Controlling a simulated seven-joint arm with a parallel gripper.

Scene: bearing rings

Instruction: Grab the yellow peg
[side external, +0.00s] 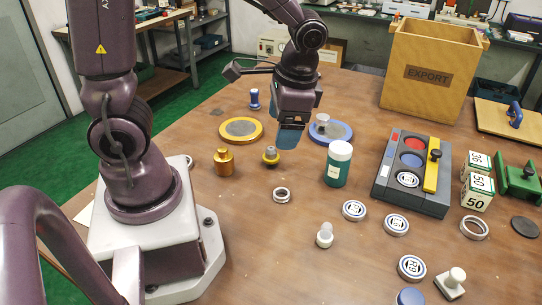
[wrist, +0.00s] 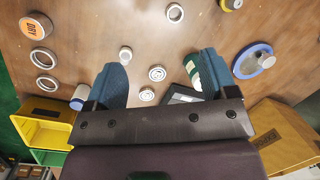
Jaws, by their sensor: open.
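The yellow peg (side external: 271,156) stands upright on the table in the side external view, with a yellow flanged base and a grey top. In the wrist view, what appears to be the same peg (wrist: 231,4) is cut off at the top edge. My gripper (side external: 289,139) has blue fingers and appears above and slightly right of the peg in the side view, apart from it. In the wrist view my gripper (wrist: 160,62) has its fingers spread wide with nothing held between them.
A brass weight (side external: 223,161) stands left of the peg, and a yellow disc (side external: 228,136) lies behind it. A blue round base (side external: 342,131) and a green bottle (side external: 336,172) stand to the right. A metal ring (side external: 281,195) lies in front.

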